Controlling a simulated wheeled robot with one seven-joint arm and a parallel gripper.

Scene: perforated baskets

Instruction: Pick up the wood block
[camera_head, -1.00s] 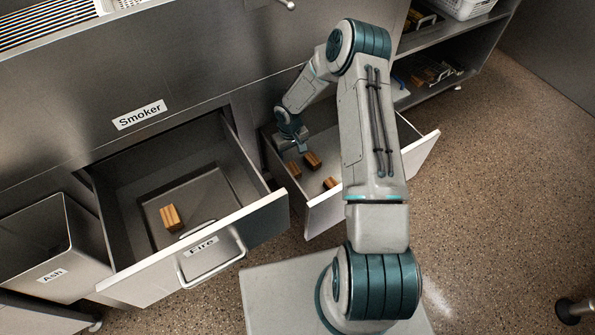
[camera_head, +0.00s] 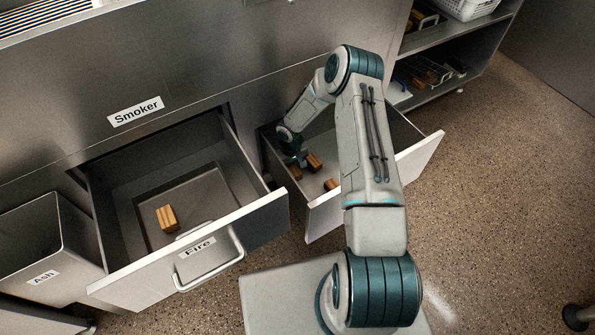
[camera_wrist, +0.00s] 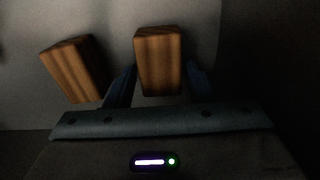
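Several striped brown wood blocks lie in the open right drawer (camera_head: 412,160). In the wrist view one wood block (camera_wrist: 158,58) stands out between the two fingers of my gripper (camera_wrist: 161,72). The fingers are spread on either side of it, and I cannot tell if they touch it. A second block (camera_wrist: 74,68) lies tilted just left of the left finger. In the head view my gripper (camera_head: 301,160) is low in the drawer, beside a block (camera_head: 315,162) and above another (camera_head: 295,172). A third block (camera_head: 332,184) lies nearer the drawer front.
The left drawer labelled Fire (camera_head: 262,215) is also open and holds one wood block (camera_head: 167,218). An Ash bin (camera_head: 45,245) stands at the left. Drawer walls surround my gripper closely. Open shelves (camera_head: 445,62) with baskets stand at the back right.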

